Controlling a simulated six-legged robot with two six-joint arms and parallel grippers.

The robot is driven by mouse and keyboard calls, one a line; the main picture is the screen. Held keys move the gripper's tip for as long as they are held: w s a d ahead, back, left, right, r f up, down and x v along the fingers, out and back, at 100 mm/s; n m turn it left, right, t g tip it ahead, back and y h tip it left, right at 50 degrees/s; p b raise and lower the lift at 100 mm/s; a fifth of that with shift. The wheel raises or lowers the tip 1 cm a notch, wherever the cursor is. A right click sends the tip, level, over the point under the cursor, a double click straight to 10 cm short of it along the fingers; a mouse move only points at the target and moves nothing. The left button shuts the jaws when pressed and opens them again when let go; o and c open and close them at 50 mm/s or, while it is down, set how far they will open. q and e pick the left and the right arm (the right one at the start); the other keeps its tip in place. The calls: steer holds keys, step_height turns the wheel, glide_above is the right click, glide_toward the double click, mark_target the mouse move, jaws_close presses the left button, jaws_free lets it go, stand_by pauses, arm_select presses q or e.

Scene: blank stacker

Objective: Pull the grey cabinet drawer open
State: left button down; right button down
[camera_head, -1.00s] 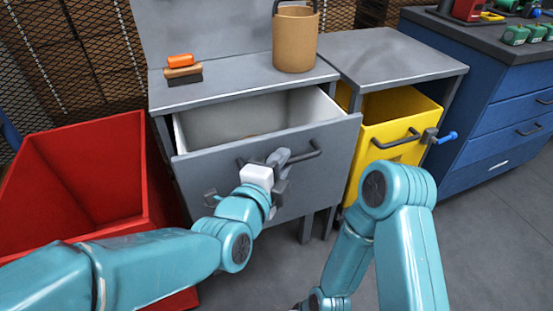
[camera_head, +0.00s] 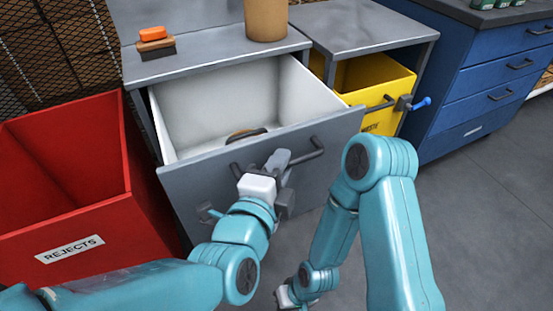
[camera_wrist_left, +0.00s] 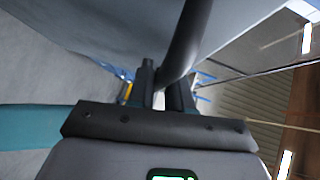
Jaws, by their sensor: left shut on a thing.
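The grey cabinet drawer (camera_head: 205,178) stands well out from the grey cabinet (camera_head: 220,65), its pale inside showing. A round brown and dark thing (camera_head: 245,135) lies partly in view inside, behind the drawer front. My left gripper (camera_head: 277,168) is shut on the dark bar handle (camera_head: 312,155) of the drawer front. In the left wrist view the handle bar (camera_wrist_left: 186,42) runs down between the fingers (camera_wrist_left: 160,88). My right gripper (camera_head: 288,296) hangs low at the bottom edge, empty-looking but mostly cut off, so its jaws cannot be read.
A red bin (camera_head: 70,200) labelled REJECTS stands left of the drawer. A brown bucket (camera_head: 266,18) and an orange-topped brush (camera_head: 154,38) rest on the grey top.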

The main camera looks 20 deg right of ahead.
arm_select(q)
steer(key=c, duration=1.1)
jaws_free()
steer(key=shift+c, duration=0.2)
steer(key=shift+s, duration=0.1)
